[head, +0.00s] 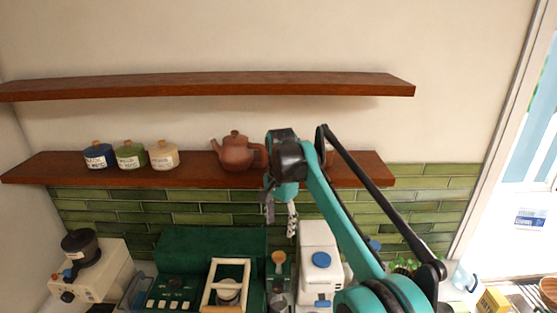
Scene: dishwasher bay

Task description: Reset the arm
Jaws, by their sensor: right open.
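My right arm (340,210) is teal and black and rises from the lower right toward the middle of the head view. Its gripper (280,210) hangs down in front of the lower shelf's edge and the green tiles, just right of the brown teapot. The gripper is open, and I see nothing between its fingers. The black wrist (288,155) hides part of the lower shelf. My left gripper is not in view.
The lower wooden shelf (60,176) carries a brown teapot (236,152) and three lidded jars (131,156). The upper shelf (200,86) is bare. Below stand a white machine (318,250), a green machine (190,245) and a cream grinder (95,275).

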